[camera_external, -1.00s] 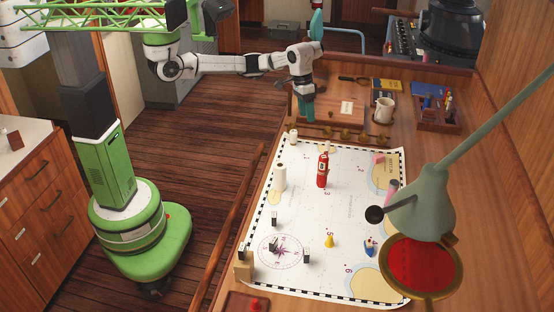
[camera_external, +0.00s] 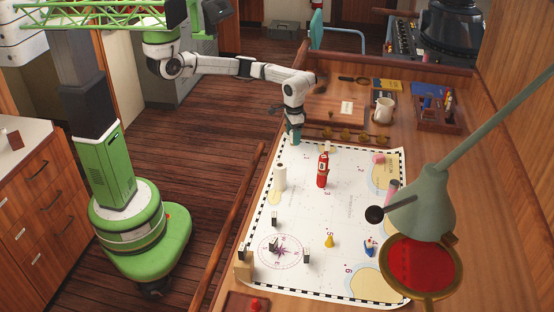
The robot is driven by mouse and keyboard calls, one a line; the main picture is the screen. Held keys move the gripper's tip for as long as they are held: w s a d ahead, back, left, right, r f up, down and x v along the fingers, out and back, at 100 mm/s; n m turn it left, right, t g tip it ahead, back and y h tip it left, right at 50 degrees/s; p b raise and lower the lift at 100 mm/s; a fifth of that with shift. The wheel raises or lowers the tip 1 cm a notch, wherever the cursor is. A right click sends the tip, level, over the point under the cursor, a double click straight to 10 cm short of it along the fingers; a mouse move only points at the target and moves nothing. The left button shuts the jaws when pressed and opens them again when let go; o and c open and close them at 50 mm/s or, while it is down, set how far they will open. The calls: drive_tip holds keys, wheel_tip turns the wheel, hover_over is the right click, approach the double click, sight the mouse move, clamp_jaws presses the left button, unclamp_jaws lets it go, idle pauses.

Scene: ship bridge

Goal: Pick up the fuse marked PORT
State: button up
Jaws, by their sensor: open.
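My gripper (camera_external: 296,138), with teal fingers, points down at the far left corner of the chart (camera_external: 345,230). It is open. The small white piece at that corner is hidden behind it, and I cannot tell if the fingers touch it. I cannot read the word PORT on anything. Several small black-and-white blocks stand on the near left of the chart: one block (camera_external: 274,218), another block (camera_external: 306,257) and others around the compass rose. A white cylinder (camera_external: 280,178) stands upright nearer than my gripper. I cannot tell which piece is the fuse.
A yellow cone (camera_external: 329,241) and a small blue piece (camera_external: 370,247) are nearer. A lamp (camera_external: 422,205) overhangs the right side. A mug (camera_external: 383,110) and a row of brass knobs (camera_external: 345,135) lie beyond the chart.

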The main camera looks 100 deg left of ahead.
drive_tip(key=shift+f, duration=0.9)
drive_tip(key=c, duration=1.1)
drive_tip(key=shift+r, duration=0.15)
